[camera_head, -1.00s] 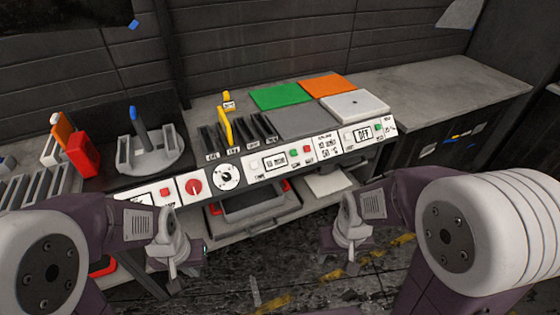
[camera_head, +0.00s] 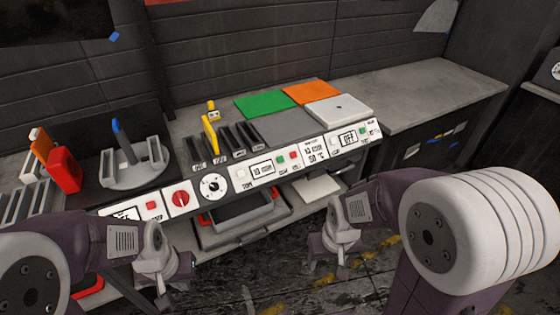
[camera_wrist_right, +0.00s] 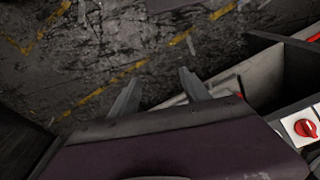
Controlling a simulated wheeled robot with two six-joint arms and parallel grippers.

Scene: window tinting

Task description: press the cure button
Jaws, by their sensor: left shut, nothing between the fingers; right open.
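The white control panel (camera_head: 228,190) runs along the front of the bench in the head view. The small labels are too blurred to tell which is the cure button. My left gripper (camera_head: 162,290) is shut and empty, below the panel's left part. My right gripper (camera_head: 342,271) is open and empty (camera_wrist_right: 160,92), below the panel's right part. Neither touches the panel.
Green (camera_head: 265,104), orange (camera_head: 311,92) and white (camera_head: 339,109) squares lie on the bench behind the panel. A yellow tool (camera_head: 209,133) stands in the dark slots. A tray (camera_head: 240,217) sits on the lower shelf. The bench's right end (camera_head: 420,95) is clear.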

